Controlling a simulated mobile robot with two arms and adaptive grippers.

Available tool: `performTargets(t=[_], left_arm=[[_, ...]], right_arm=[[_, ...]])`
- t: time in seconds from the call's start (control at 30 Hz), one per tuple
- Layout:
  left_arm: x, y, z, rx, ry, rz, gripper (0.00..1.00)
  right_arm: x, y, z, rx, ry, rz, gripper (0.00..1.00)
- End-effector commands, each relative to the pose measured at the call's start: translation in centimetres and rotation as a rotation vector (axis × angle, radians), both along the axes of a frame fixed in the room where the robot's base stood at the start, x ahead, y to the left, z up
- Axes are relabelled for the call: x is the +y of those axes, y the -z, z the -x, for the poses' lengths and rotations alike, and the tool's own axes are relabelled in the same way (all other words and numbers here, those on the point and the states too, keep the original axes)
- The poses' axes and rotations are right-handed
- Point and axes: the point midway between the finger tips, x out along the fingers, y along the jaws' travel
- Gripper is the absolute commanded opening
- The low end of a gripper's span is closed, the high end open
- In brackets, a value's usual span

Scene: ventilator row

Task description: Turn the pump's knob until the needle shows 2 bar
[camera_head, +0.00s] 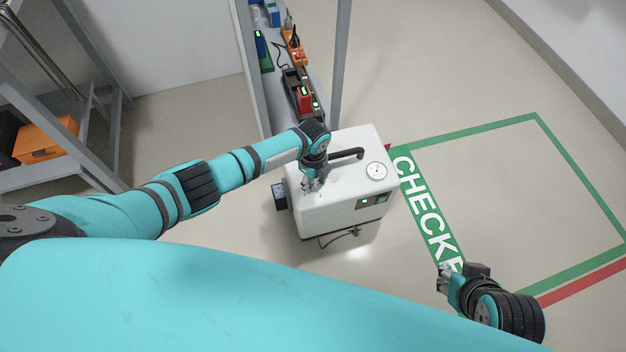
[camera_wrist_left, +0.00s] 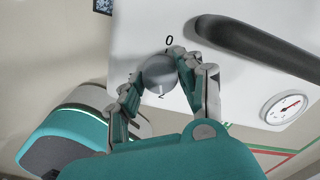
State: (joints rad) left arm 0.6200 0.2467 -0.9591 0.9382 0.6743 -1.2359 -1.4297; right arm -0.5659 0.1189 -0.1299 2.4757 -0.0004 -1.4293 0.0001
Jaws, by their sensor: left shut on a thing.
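The pump is a white box (camera_head: 335,209) standing on the floor in the middle of the head view, with a black handle on top. My left gripper (camera_head: 312,186) is over its top, at the left side. In the left wrist view my left gripper (camera_wrist_left: 158,82) is shut on the grey round knob (camera_wrist_left: 158,70), with a finger on each side. The marks 0 and 2 show beside the knob. The round gauge (camera_head: 376,171) is at the right of the top; it also shows in the left wrist view (camera_wrist_left: 287,108), its reading too small to tell. My right gripper (camera_head: 443,280) hangs over the floor, away from the pump.
A shelf rack (camera_head: 340,60) with devices and a power strip (camera_head: 294,45) stands behind the pump. A second rack with an orange case (camera_head: 45,141) is at the left. A green-outlined floor area (camera_head: 470,137) lies clear at the right. A cable (camera_head: 338,237) lies before the pump.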

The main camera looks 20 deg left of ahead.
Motion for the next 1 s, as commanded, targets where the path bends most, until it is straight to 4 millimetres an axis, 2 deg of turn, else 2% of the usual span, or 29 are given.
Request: performTargets(t=[0.47, 0.5, 0.67, 1.0], left_arm=[[-0.09, 0.01, 0.05, 0.001, 0.016, 0.002, 0.05], [-0.09, 0.01, 0.05, 0.001, 0.016, 0.002, 0.38], [-0.07, 0.01, 0.04, 0.001, 0.016, 0.002, 0.59], [-0.01, -0.3, -0.03, -0.001, 0.015, 0.001, 0.6]], right_arm=[[0.03, -0.02, -0.03, -0.002, -0.001, -0.001, 0.0], [0.03, -0.02, -0.03, -0.002, -0.001, -0.001, 0.0], [0.04, -0.02, -0.03, -0.002, -0.001, -0.001, 0.0], [0.15, 0.09, 0.05, 0.003, -0.003, -0.003, 0.0]])
